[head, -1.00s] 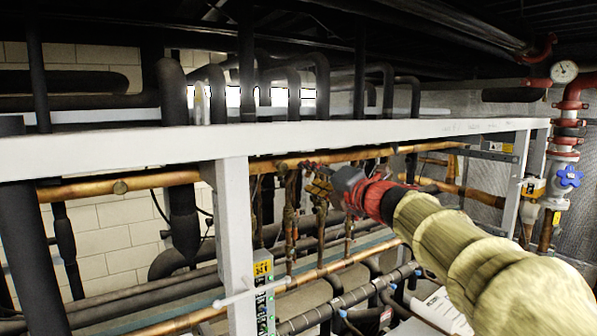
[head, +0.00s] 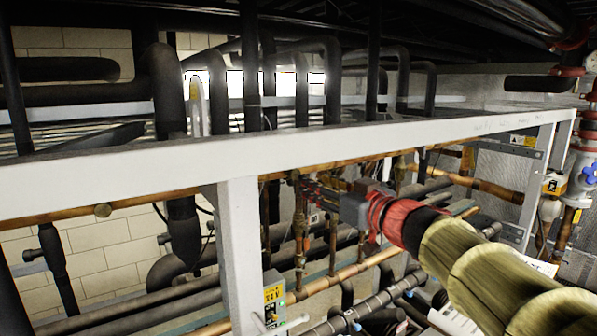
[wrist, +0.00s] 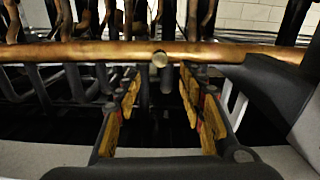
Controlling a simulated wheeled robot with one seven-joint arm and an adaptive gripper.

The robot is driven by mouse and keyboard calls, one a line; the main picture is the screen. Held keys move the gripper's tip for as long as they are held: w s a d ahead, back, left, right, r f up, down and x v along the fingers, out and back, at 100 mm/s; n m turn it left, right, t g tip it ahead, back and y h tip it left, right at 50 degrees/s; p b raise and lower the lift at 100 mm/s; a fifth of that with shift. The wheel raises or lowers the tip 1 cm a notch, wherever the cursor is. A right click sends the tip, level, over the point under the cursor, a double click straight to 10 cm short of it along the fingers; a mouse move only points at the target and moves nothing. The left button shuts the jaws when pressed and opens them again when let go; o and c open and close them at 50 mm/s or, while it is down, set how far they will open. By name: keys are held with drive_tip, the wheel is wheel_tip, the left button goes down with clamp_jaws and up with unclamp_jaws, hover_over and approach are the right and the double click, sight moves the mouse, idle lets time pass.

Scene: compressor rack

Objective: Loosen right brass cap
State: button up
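In the head view my gripper (head: 312,188) reaches in below the white beam, right of the white post. The cap facing my gripper cannot be made out in the head view.
The white beam (head: 150,165) crosses above my gripper, and the white post (head: 240,245) stands to its left. Vertical copper pipes (head: 299,230) stand close around the fingers. A blue-handled valve (head: 589,175) is at far right. Dark pipes run below.

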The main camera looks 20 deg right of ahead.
sight(296, 173)
drive_tip(key=x, duration=0.7)
drive_tip(key=shift+w, duration=0.3)
drive_tip(key=c, duration=0.4)
clamp_jaws()
